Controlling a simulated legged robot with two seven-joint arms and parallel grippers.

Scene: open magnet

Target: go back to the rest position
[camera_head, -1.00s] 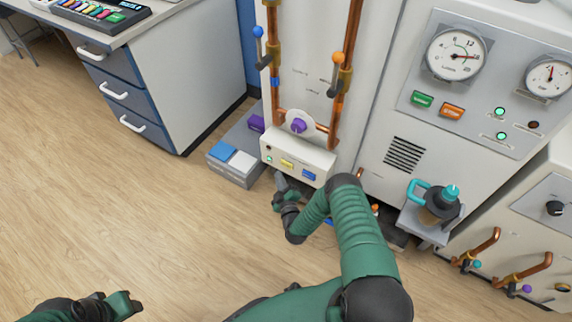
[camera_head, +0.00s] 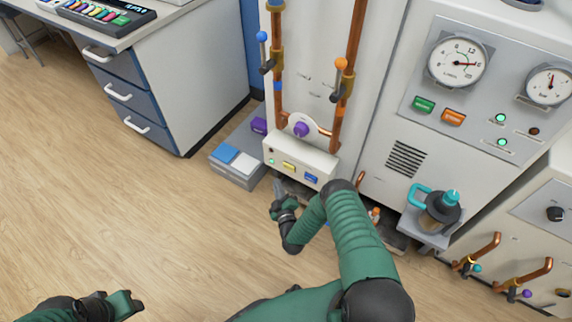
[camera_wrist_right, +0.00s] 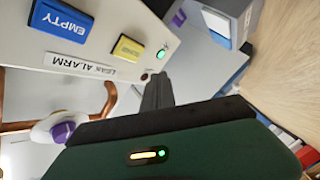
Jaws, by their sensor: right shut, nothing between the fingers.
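My right gripper (camera_head: 278,187) is in front of and just below the left end of the white leak alarm box (camera_head: 300,160). Its dark fingers are together and empty; they also show in the right wrist view (camera_wrist_right: 157,90), beside the box's lower edge. The box carries a blue EMPTY button (camera_wrist_right: 62,27), a yellow button (camera_wrist_right: 127,48) and a lit green lamp (camera_wrist_right: 161,54). My left gripper (camera_head: 122,303) is low at the left of the head view, over bare floor, far from any furniture. Its finger opening is not clear.
A grey case with blue and white tops (camera_head: 236,170) sits on the floor left of the box. A drawer cabinet (camera_head: 180,80) stands at upper left. A small shelf with a teal-handled flask (camera_head: 437,208) juts out at right. The wooden floor at left is clear.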

